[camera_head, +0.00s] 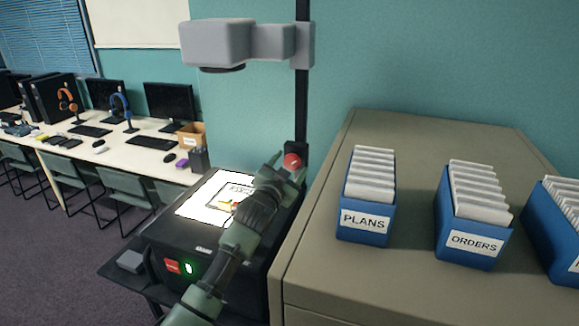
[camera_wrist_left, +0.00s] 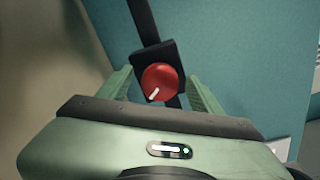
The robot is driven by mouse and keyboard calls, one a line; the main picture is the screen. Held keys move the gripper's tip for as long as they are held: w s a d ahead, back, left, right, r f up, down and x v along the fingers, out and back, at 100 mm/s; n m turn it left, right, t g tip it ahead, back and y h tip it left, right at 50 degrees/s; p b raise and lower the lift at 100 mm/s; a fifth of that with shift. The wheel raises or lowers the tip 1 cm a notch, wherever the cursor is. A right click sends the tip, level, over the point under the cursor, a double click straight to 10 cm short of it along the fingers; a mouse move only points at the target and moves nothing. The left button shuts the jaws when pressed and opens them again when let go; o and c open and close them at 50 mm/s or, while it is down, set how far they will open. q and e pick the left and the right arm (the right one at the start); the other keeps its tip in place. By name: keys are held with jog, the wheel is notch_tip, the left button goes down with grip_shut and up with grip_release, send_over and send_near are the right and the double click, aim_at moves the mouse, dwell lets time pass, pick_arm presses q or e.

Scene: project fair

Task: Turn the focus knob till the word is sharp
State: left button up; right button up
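The red focus knob (camera_head: 292,160) sits on a black block on the projector's upright post. In the left wrist view the knob (camera_wrist_left: 160,82) shows a white pointer line toward its lower left. My left gripper (camera_head: 286,170) is open at the knob. Its fingers (camera_wrist_left: 160,92) stand on either side of the knob, with a gap on both sides. The overhead projector (camera_head: 215,262) has a lit top with a sheet (camera_head: 228,196) on it, partly hidden by my arm. The grey projector head (camera_head: 217,42) is above. No projected word is in view. My right gripper is not in view.
A beige cabinet (camera_head: 330,245) stands close on the right, bearing blue file boxes labelled PLANS (camera_head: 365,224) and ORDERS (camera_head: 475,243). A long desk (camera_head: 130,160) with monitors and headphones is at the back left. Open carpet (camera_head: 50,265) lies at the lower left.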

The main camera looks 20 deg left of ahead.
pick_arm(q)
notch_tip(320, 180, up, 20)
jog(key=b, duration=0.4)
dwell(0.4)
